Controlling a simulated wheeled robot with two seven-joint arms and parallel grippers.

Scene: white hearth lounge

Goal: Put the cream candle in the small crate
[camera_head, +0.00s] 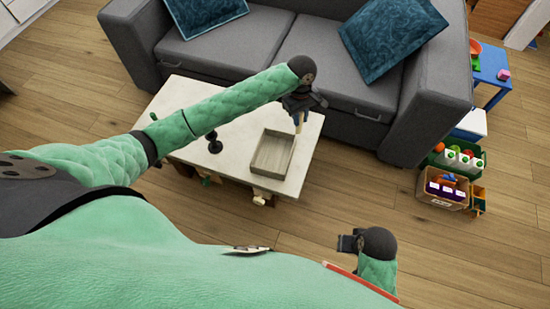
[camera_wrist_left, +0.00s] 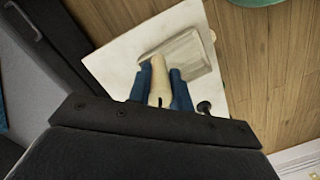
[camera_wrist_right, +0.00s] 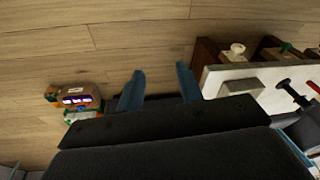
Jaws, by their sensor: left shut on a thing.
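My left gripper (camera_head: 298,117) is shut on the cream candle (camera_head: 298,124), over the table by the far right corner of the small crate. The left wrist view shows the pale candle (camera_wrist_left: 159,82) between the two blue fingers, standing out past the fingertips. The small crate (camera_head: 259,153) is a shallow, pale wooden box on the table. Its inside looks empty in the head view, and it also shows in the left wrist view (camera_wrist_left: 187,52). My right gripper (camera_wrist_right: 159,88) is open and empty, away from the table in front of the floor.
The white table (camera_head: 185,92) also carries a dark slender object (camera_head: 213,141) left of the crate. A grey sofa (camera_head: 325,65) stands close behind the table. Boxes of goods (camera_head: 447,188) stand on the floor at the right.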

